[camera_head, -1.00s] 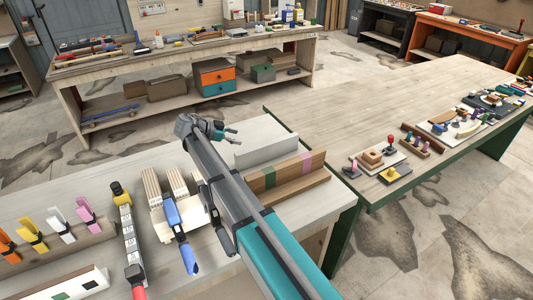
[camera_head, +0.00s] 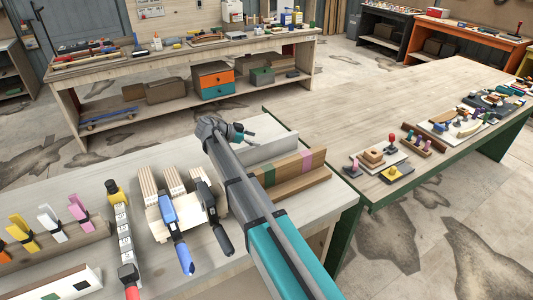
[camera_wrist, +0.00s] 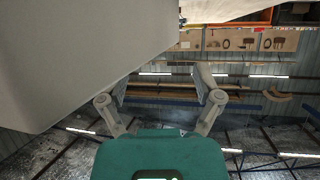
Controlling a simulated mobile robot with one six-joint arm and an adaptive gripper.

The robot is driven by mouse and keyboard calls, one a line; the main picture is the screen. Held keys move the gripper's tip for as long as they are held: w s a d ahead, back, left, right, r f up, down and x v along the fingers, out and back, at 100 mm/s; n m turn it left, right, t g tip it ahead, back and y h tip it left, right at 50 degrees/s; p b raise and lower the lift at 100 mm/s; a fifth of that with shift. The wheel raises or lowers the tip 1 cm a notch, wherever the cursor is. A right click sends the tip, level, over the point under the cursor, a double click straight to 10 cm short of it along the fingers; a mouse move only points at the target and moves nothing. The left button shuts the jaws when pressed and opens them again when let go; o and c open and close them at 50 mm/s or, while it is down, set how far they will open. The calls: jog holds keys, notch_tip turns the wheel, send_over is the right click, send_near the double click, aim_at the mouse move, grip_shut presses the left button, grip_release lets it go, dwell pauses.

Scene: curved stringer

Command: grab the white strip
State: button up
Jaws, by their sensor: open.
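A long white strip-like block (camera_head: 272,148) stands on the near bench, behind a wooden block with green and pink bands. I cannot tell for certain that it is the white strip. My gripper (camera_head: 246,134) is at its left far end, partly hidden behind my own arm. In the wrist view my gripper (camera_wrist: 163,86) is open, with nothing between its fingers. A large pale surface (camera_wrist: 75,55) fills the left of that view, close beside the left finger; it may be the white block.
The banded wooden block (camera_head: 288,177) stands in front of the white block. Clamps (camera_head: 175,225) and a stack of pale wood strips (camera_head: 174,182) are to the left. A second table (camera_head: 370,115) on the right holds several small parts.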

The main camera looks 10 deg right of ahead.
aim_at(265, 141)
jog(key=shift+d+f, duration=0.1)
jog(key=shift+d, duration=0.1)
jog(key=shift+b+x, duration=1.15)
jog(key=shift+x, duration=1.35)
jog(key=shift+s, duration=0.1)
grip_shut()
